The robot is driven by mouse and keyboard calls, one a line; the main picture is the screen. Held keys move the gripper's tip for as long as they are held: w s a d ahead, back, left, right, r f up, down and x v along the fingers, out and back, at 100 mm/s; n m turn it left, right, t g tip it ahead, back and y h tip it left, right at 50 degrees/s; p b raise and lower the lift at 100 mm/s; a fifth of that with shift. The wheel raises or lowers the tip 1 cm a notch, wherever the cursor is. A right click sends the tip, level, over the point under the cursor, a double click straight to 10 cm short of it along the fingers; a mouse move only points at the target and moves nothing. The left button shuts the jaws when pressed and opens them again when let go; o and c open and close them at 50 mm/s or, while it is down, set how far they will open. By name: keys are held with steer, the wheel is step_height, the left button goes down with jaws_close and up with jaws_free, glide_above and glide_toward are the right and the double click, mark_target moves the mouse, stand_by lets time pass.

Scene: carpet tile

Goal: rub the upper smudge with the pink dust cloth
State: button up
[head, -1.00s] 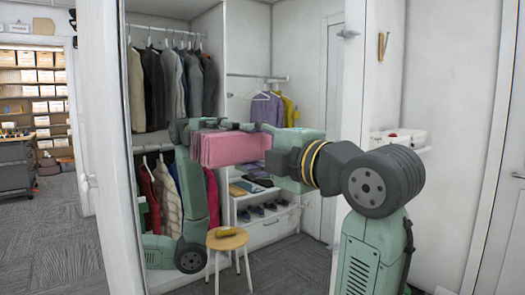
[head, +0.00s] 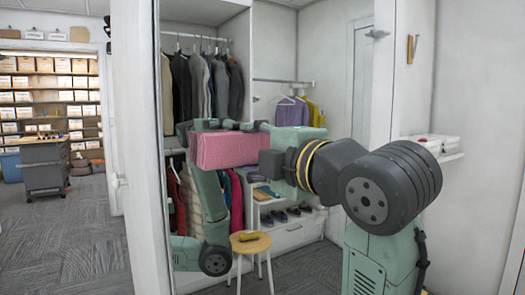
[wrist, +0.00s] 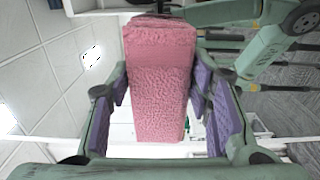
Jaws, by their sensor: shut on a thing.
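The pink dust cloth (head: 228,151) is a thick folded pad at the end of my arm, in front of a tall mirror (head: 172,85). It fills the middle of the wrist view (wrist: 160,105). My gripper (wrist: 162,85) is shut on it, with purple finger pads on both sides. The cloth's far end meets its own reflection, or nearly so; I cannot tell if it touches the glass. The reflected arm shows at left of the cloth. No smudge can be made out in either view; the cloth covers part of the glass.
Hanging clothes (head: 205,85), shoes and a round wooden stool (head: 250,243) appear in the wardrobe scene around the cloth. A small white wall shelf (head: 440,150) is at right. A grey cart (head: 45,165) stands at far left. The carpet (head: 75,240) at left is clear.

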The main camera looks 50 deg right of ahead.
steer(key=shift+w+a, duration=0.2)
steer(key=shift+a, duration=0.85)
steer(key=shift+w+r, duration=0.1)
steer(key=shift+r, duration=0.2)
steer(key=s+d+p, duration=0.2)
steer(key=s+d, duration=0.1)
steer(key=d, duration=0.8)
steer(key=shift+w+a+b, duration=0.5)
steer(key=shift+a, duration=1.35)
steer(key=shift+w+a+b, duration=0.5)
steer(key=shift+a, duration=1.3)
steer(key=shift+w+a+b, duration=0.5)
steer(key=shift+a, duration=1.35)
steer(key=shift+v, duration=3)
steer(key=shift+s+d, duration=0.1)
